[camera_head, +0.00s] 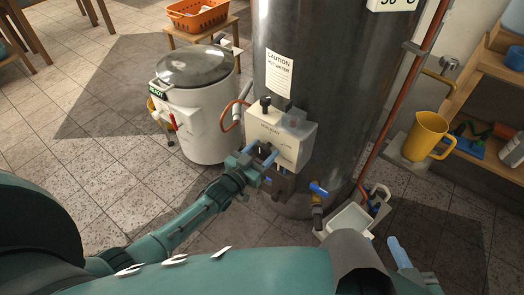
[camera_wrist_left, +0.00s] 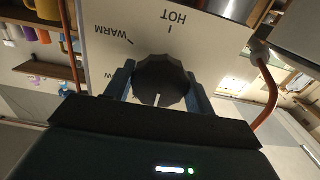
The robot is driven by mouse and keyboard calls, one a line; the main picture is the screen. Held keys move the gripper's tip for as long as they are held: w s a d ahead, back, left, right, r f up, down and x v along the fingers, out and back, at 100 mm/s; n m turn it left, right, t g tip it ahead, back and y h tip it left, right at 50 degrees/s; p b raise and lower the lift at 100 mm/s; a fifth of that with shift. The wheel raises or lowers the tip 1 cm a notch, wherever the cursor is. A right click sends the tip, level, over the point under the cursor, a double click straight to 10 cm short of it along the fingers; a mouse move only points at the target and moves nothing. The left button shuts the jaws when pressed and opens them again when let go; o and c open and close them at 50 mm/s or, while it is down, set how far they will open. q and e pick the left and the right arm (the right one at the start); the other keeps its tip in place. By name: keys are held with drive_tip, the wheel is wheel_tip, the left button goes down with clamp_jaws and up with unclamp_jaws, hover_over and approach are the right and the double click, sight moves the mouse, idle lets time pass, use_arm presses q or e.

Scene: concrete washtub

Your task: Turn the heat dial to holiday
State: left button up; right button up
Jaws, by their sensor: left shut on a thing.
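The heat dial is a black faceted knob (camera_wrist_left: 160,80) on a pale panel (camera_wrist_left: 215,45) in the left wrist view. HOT and WARM read upside down above and left of it; another label is partly covered. The knob's white line points down in that picture, away from HOT. No holiday label is readable. My left gripper (camera_wrist_left: 160,88) is shut on the knob, a blue finger on each side. In the head view my left gripper (camera_head: 258,163) is at the front of the cream control box (camera_head: 288,140) on the grey tank. A blue fingertip of my right gripper (camera_head: 399,252) shows at lower right.
The grey tank (camera_head: 325,70) stands behind the box, with a copper pipe (camera_head: 393,105) to its right. A blue-handled valve (camera_head: 318,188) and white tray (camera_head: 350,218) are low at right. A white lidded boiler (camera_head: 200,125) stands left. A yellow jug (camera_head: 424,137) is at right.

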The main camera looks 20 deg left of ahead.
idle(0.3)
use_arm(q)
drive_tip(key=o, duration=1)
drive_tip(key=shift+s+a, duration=0.15)
drive_tip(key=shift+s, duration=0.25)
drive_tip(key=p+v, duration=0.2)
drive_tip(key=v, duration=1)
drive_tip(key=shift+s+p, duration=0.15)
drive_tip(key=shift+p, duration=0.15)
use_arm(e)
drive_tip(key=shift+d+r+m, duration=0.25)
drive_tip(key=shift+r+m, duration=0.15)
drive_tip(key=shift+r, duration=0.55)
drive_tip(key=shift+s, duration=0.1)
